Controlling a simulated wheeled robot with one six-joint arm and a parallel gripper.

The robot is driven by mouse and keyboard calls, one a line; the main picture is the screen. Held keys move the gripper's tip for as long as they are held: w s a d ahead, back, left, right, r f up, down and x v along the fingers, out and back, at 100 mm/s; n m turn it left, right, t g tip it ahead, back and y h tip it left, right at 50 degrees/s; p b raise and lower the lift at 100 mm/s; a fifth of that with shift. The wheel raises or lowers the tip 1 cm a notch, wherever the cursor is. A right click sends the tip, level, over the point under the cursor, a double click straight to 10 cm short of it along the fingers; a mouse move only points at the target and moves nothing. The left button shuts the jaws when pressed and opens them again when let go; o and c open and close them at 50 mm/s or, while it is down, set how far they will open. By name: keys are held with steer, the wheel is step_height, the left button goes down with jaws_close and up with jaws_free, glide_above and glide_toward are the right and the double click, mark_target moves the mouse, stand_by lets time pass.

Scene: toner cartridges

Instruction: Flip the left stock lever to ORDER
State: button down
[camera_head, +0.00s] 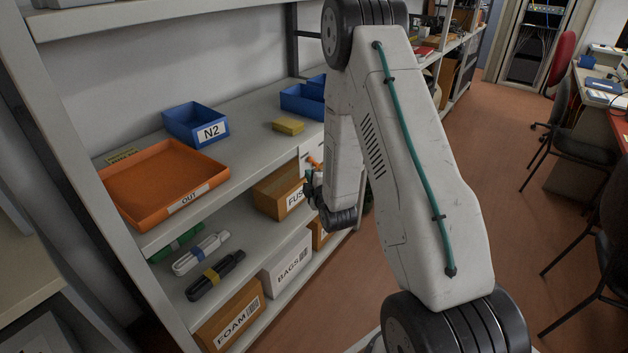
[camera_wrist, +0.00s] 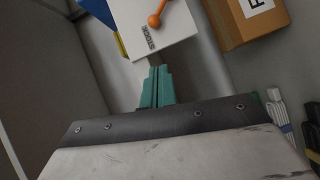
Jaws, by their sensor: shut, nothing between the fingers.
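A white box labelled STOCK (camera_wrist: 157,30) shows at the top of the wrist view. An orange lever with a ball end (camera_wrist: 155,20) sticks out from it. In the head view the orange lever (camera_head: 314,162) is small, at the shelf edge beside my arm. My gripper (camera_wrist: 157,72) has its teal fingers together, empty, with the tips at the lower edge of the white box and short of the lever. I cannot tell if they touch the box. In the head view my gripper (camera_head: 309,177) is mostly hidden by my arm. Only one lever is visible; its ORDER marking cannot be read.
On the upper shelf are an orange OUT tray (camera_head: 150,215), a blue N2 bin (camera_head: 195,125) and a yellow block (camera_head: 288,126).

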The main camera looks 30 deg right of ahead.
mark_target(313, 162)
steer(key=x, duration=0.5)
steer(key=shift+w+d, duration=0.2)
steer(key=shift+w, duration=0.1)
steer(key=shift+w+d+f, duration=0.15)
steer(key=shift+w+d, duration=0.1)
steer(key=shift+d, duration=0.3)
steer(key=shift+w+d+f, duration=0.15)
steer(key=shift+w+d, duration=0.1)
steer(key=shift+d, duration=0.3)
steer(key=shift+w+d+f, duration=0.1)
steer(key=shift+w+d, duration=0.2)
steer(key=shift+d, duration=0.15)
